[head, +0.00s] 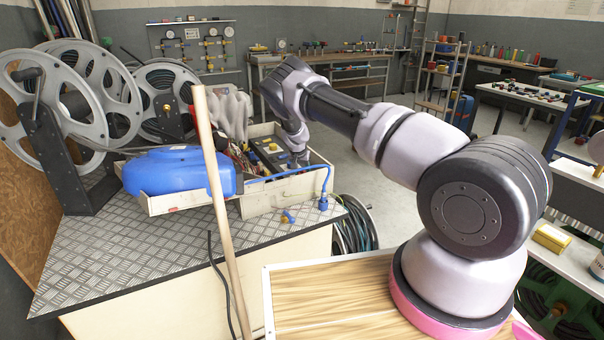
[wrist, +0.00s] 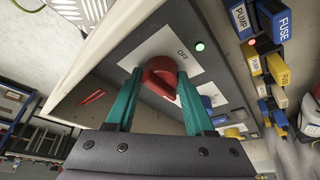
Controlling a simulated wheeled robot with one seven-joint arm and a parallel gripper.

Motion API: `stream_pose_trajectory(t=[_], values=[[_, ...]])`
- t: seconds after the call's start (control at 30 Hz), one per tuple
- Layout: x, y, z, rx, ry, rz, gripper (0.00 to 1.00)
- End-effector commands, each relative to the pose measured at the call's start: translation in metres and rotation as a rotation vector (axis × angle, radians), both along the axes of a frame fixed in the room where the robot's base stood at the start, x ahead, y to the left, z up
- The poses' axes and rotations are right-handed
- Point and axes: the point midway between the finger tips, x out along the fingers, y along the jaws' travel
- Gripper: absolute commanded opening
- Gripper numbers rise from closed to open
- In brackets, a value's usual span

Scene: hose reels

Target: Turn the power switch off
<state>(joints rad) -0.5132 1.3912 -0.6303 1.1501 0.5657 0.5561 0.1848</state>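The power switch (wrist: 161,74) is a red rotary knob on a white plate marked OFF (wrist: 182,54), set in a dark grey panel. A small green light (wrist: 200,46) glows beside the plate. My gripper's teal fingers (wrist: 159,80) stand apart, one on each side of the red knob. The gripper looks open; I cannot tell whether a fingertip touches the knob. In the head view my arm reaches down to the dark panel (head: 268,152) in the cream box, and the fingers and knob are too small to make out.
Blue and yellow blocks marked PUMP (wrist: 240,16) and FUSE stand along the panel's right side in the wrist view. Hose reels (head: 75,85) stand at left.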

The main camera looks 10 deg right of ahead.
Motion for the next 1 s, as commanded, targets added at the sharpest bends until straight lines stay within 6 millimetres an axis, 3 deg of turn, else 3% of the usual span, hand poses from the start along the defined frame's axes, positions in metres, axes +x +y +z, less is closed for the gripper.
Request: stream_pose_trajectory(t=[0.03,0.07,0.1,0.53,1.0], values=[[0.0004,0.0012,0.0005,0.001,-0.002,0.001,0.12],[0.0005,0.0013,0.0005,0.001,-0.002,0.002,0.00],[0.0005,0.0014,0.0006,0.001,-0.002,0.002,0.00],[0.0008,0.0002,0.0017,0.006,-0.003,0.104,0.00],[0.0011,-0.0036,0.0026,0.005,-0.006,0.516,0.00]])
